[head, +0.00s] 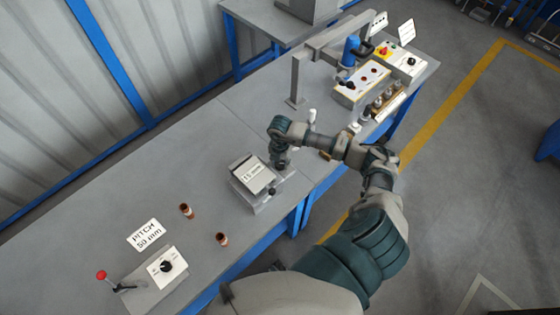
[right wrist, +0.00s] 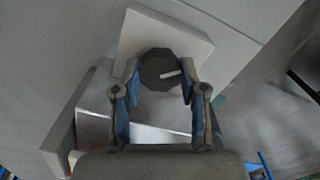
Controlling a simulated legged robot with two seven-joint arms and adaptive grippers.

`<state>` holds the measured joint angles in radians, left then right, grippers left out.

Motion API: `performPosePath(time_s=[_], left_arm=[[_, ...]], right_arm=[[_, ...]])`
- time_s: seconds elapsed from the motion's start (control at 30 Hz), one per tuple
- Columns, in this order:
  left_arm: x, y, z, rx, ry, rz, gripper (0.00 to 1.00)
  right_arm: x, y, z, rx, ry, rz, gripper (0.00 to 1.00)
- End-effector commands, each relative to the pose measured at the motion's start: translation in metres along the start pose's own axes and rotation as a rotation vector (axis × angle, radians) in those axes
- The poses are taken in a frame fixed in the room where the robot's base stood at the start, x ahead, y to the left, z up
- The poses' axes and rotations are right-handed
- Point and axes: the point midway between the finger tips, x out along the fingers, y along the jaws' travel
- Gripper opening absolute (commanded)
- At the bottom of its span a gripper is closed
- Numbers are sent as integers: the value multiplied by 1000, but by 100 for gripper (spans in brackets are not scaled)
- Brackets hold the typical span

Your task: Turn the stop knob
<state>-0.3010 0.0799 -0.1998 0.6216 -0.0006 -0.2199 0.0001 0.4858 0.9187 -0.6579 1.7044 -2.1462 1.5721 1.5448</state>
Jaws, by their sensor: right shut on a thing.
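The stop knob (right wrist: 157,67) is dark and many-sided with a white pointer line. It sits in front of a pale plate (right wrist: 135,32) in the right wrist view. My right gripper (right wrist: 160,80) has its two blue-padded fingers on either side of the knob and is shut on it. In the head view my right gripper (head: 281,163) is at the right side of the grey block with the "15 mm" sign (head: 254,176); the arm and gripper hide the knob there. My left gripper is not in view.
Two copper-coloured sleeves (head: 186,211) stand on the bench (head: 120,210). A "PITCH 50 mm" sign (head: 147,234), a panel with a black knob (head: 166,266) and a red-balled lever (head: 102,275) are at lower left. A control box (head: 405,63) and grey frame (head: 297,80) stand at the far end.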

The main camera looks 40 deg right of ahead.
Motion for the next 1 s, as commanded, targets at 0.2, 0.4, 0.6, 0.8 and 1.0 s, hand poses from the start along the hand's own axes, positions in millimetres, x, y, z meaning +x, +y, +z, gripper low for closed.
performPosePath(time_s=[0.2, 0.4, 0.6, 0.8, 1.0], left_arm=[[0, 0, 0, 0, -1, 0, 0], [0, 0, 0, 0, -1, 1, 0], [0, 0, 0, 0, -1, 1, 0], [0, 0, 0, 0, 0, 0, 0], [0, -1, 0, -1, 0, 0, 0]], right_arm=[[-3, 1, 4, 13, -9, 7, 7], [-3, 2, 4, 12, -9, 7, 7], [-2, 1, 3, 10, -6, 5, 67], [-1, 1, 1, 9, -4, 3, 67], [-16, 2, 2, 8, -5, 5, 67]])
